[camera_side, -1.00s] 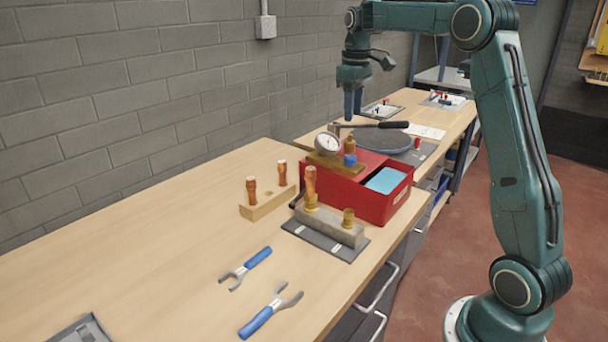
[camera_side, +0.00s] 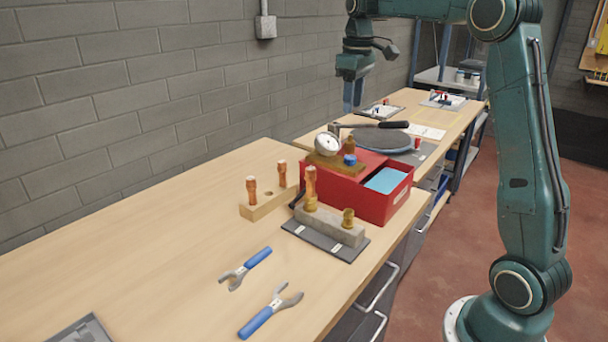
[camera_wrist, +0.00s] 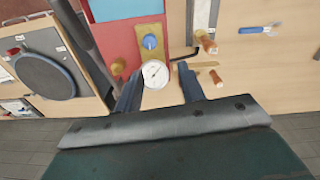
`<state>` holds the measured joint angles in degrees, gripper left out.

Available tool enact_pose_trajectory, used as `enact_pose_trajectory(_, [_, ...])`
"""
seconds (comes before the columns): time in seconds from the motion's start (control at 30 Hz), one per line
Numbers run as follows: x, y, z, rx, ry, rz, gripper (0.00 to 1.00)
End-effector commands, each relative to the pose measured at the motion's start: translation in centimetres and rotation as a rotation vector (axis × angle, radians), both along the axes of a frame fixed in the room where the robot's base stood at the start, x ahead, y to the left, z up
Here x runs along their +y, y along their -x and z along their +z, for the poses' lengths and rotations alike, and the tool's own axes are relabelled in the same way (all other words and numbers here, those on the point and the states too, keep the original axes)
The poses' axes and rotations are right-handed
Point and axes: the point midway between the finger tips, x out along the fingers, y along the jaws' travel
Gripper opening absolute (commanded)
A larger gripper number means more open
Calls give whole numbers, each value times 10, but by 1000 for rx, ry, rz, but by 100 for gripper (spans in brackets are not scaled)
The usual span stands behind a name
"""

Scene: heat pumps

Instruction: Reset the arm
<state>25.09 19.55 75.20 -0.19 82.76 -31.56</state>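My gripper (camera_side: 353,98) hangs from my teal arm above the far part of the bench in the side view, pointing down. In the wrist view, the two dark fingers of my gripper (camera_wrist: 158,90) stand well apart with nothing held between them. Behind and below them, the pressure gauge (camera_wrist: 155,74) and the red box (camera_wrist: 110,40) show on the bench. In the side view the gauge (camera_side: 326,144) sits with a brass fitting and blue knob on top of the red box (camera_side: 378,205). No contact between my gripper and these things shows.
A wooden block (camera_side: 262,206) holds copper-coloured pieces. A grey block (camera_side: 328,225) on a dark plate holds a copper piece and a brass fitting. Two blue-handled tools (camera_side: 262,317) lie in front. A round grey disc (camera_side: 380,140) lies behind the red box. The brick wall (camera_side: 120,90) borders the bench.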

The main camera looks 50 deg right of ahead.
Motion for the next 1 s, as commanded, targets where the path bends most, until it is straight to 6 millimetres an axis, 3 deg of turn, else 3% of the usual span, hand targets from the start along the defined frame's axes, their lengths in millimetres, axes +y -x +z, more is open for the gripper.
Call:
enact_pose_trajectory(0.2, [43,27,17,-62,21,-11,39])
enact_pose_trajectory(0.5, [98,76,26,-155,33,-36,39])
enact_pose_trajectory(1.0, [166,170,3,-314,14,-73,39])
